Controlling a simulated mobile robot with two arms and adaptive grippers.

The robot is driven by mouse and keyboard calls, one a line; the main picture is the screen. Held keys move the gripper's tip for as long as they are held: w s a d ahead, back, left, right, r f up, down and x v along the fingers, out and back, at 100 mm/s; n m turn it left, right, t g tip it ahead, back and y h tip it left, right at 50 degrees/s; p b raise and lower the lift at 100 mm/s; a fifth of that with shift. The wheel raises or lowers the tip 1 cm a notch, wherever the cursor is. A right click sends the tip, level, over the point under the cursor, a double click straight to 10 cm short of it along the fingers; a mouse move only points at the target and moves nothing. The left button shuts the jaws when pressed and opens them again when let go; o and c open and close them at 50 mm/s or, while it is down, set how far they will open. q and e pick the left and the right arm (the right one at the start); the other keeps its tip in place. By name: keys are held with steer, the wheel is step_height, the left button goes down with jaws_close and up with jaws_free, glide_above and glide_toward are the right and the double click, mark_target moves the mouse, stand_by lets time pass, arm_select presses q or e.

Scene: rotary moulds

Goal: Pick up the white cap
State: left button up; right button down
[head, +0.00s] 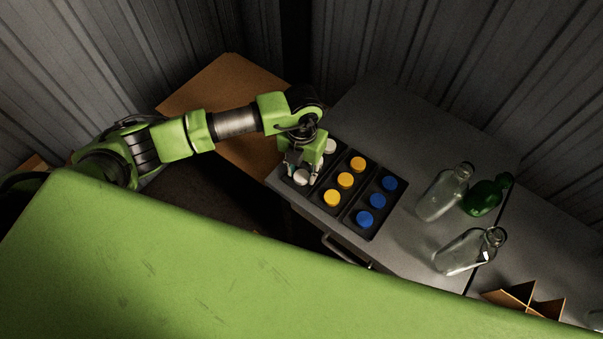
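White caps sit in the left column of a dark tray (347,214) on the grey table. One white cap (301,177) is at the near end of that column. Another white cap (330,146) is at the far end, partly behind my gripper. My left gripper (302,171) points down over the left column, low above the near white caps. Its fingers look spread apart, and I see no cap clearly held between them. The gripper hides part of the middle of this column. My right gripper is not in view.
Yellow caps (345,180) fill the middle column and blue caps (377,201) the right one. Clear bottles (443,194) and a green bottle (484,198) are to the right. A cardboard divider (523,298) is lower right. The table behind the tray is clear.

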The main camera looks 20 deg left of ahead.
arm_select(q)
steer(key=c, duration=0.4)
steer(key=shift+c, duration=0.2)
